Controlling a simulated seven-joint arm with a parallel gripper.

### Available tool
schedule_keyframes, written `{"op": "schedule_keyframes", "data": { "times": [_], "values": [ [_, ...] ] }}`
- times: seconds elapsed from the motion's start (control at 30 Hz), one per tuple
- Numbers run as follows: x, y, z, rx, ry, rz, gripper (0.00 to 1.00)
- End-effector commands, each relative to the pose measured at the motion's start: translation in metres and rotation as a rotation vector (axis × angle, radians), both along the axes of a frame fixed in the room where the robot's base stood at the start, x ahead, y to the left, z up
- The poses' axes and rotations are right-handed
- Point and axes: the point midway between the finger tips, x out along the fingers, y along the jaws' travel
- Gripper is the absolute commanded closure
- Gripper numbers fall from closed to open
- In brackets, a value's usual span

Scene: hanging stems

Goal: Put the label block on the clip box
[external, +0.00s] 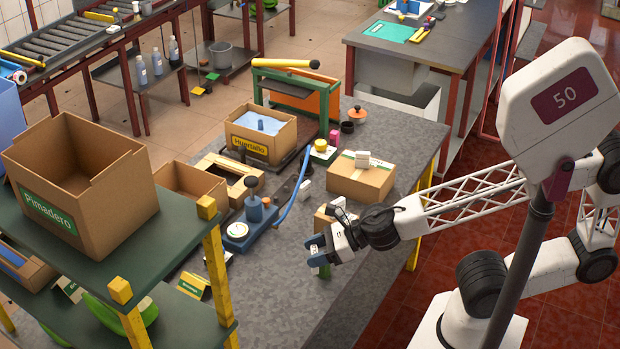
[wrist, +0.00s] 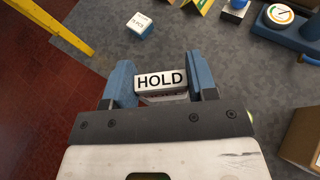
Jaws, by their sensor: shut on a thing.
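A white block (wrist: 160,81) reading HOLD in black shows in the wrist view. It sits between the two blue fingers of my gripper (wrist: 159,68), which is shut on it. In the external view my gripper (external: 318,252) is above the grey table near its front right side. The block is mostly hidden by the fingers there. A taped cardboard box (external: 360,181) stands behind my gripper with a small white item on top. A smaller cardboard box (external: 323,219) is close to my gripper, partly hidden by the arm. I cannot tell which box is the clip box.
A blue weighing device (external: 240,233) with a dial and blue hose stands left of my gripper. An open carton (external: 262,140) reading Huertallo is farther back. A shelf with yellow posts (external: 217,262) stands at the left.

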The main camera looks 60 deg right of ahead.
Motion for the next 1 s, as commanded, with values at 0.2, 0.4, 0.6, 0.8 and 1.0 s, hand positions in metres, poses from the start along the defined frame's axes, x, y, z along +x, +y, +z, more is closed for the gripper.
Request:
{"op": "schedule_keyframes", "data": {
  "times": [0.2, 0.4, 0.6, 0.8, 1.0],
  "values": [
    [0.004, 0.010, -0.001, 0.002, 0.001, 0.060, 0.71],
    [0.007, 0.020, -0.002, 0.000, 0.002, 0.118, 0.71],
    [0.010, 0.028, -0.002, 0.000, 0.003, 0.169, 0.71],
    [0.012, 0.035, -0.002, 0.000, 0.003, 0.218, 0.71],
    [0.014, 0.043, -0.002, 0.000, 0.002, 0.267, 0.71]
  ]
}}
